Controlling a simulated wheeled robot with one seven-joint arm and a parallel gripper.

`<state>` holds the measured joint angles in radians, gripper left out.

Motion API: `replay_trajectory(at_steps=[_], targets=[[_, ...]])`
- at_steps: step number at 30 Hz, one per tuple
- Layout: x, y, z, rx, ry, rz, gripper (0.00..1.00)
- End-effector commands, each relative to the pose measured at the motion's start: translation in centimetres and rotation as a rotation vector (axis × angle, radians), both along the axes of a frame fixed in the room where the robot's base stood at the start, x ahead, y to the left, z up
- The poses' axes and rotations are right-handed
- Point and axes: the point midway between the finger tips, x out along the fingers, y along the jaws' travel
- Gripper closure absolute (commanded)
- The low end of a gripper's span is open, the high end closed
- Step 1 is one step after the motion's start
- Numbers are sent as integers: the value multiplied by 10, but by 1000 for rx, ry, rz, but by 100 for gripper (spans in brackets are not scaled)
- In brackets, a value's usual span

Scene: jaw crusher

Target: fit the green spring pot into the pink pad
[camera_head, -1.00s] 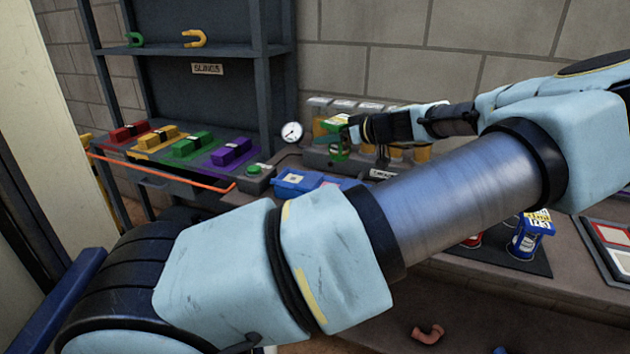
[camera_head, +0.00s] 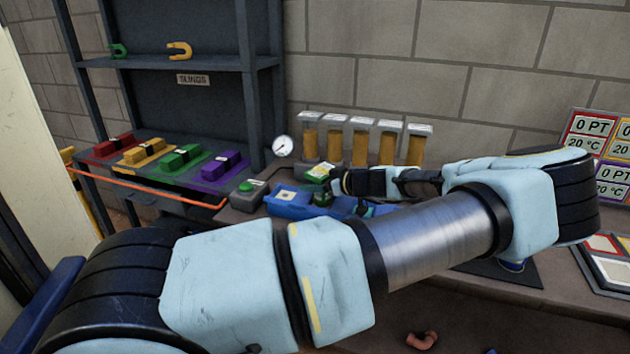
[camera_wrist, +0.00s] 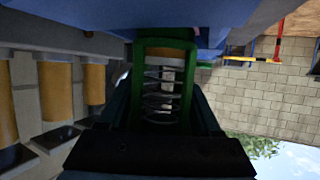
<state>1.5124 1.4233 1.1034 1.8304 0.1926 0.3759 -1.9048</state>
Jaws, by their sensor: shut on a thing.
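The green spring pot (camera_wrist: 165,43) shows close up in the wrist view, a green frame around a metal coil spring. My gripper (camera_wrist: 165,100) is shut on it. A blue surface also fills the top of the wrist view (camera_wrist: 230,20). I cannot make out a pink pad in either view.
Several orange-filled cylinders (camera_head: 360,148) stand behind my gripper. A pressure gauge (camera_head: 282,146) and a green button box (camera_head: 246,190) are to the left. Red, yellow, green and purple blocks lie on the left shelf (camera_head: 160,196). My forearm hides much of the bench.

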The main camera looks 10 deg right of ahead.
Motion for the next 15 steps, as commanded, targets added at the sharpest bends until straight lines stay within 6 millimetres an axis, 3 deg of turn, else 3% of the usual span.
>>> replay_trajectory(at_steps=[5, 6, 13, 15], targets=[[0, 0, 0, -1, -1, 0, 100], [0, 0, 0, -1, -1, 0, 31], [0, 0, 0, -1, -1, 0, 5], [0, 0, 0, 0, 0, 1, 5]])
